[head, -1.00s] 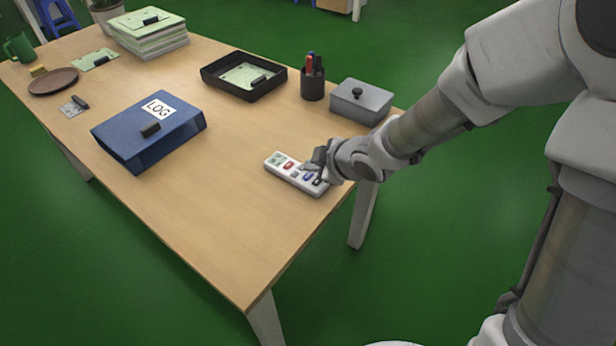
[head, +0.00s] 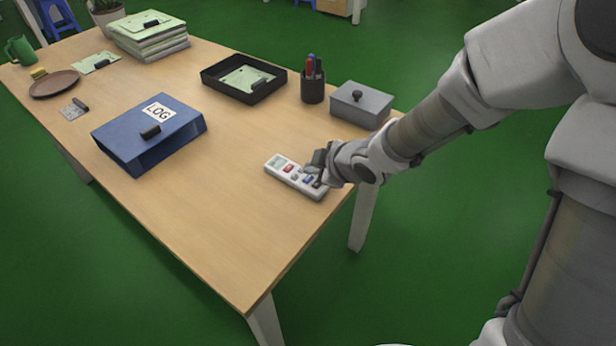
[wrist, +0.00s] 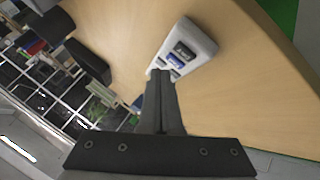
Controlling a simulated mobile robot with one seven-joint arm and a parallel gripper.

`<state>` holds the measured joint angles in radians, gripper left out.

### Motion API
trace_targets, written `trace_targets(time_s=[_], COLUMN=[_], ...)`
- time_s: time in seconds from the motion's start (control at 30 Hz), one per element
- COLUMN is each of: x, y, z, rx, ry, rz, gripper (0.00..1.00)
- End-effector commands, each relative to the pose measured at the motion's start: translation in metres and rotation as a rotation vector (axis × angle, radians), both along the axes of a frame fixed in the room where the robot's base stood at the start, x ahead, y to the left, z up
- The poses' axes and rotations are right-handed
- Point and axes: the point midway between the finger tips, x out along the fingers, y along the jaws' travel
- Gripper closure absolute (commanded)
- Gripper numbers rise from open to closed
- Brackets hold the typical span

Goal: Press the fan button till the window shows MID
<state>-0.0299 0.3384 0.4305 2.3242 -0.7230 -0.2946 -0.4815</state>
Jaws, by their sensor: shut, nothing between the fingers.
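A white remote-like panel (head: 273,166) lies near the table's right edge in the head view. It has a small greenish window (head: 278,161) at its left end; any text in it is too small to read. A red button (head: 290,168) is beside the window, with grey, blue and dark buttons further right. My gripper (head: 312,171) is shut and empty over the panel's middle buttons, partly covering them. In the wrist view the shut fingertips (wrist: 159,74) overlap the panel (wrist: 206,42), near a blue button (wrist: 176,61) and a black button (wrist: 185,49). Contact cannot be told.
A grey lidded box (head: 361,106), a pen cup (head: 313,84) and a black tray (head: 209,77) stand behind the panel. A blue LOG binder (head: 180,127) lies to the left. The table (head: 220,215) is clear in front of the panel.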

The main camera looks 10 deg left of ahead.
Motion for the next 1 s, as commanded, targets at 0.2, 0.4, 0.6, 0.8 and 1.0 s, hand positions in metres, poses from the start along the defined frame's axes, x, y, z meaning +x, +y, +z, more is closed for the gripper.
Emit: trace_targets(time_s=[0.2, 0.4, 0.6, 0.8, 1.0], x=[0.0, 0.0, 0.0, 0.0, 0.0], y=[0.0, 0.0, 0.0, 0.0, 0.0], z=[0.0, 0.0, 0.0, -0.0017, -0.0092], rx=[0.0, 0.0, 0.0, 0.0, 0.0], ry=[0.0, 0.0, 0.0, 0.0, 0.0], rz=[0.0, 0.0, 0.0, 0.0, 0.0], gripper=[1.0, 1.0, 1.0, 1.0, 1.0])
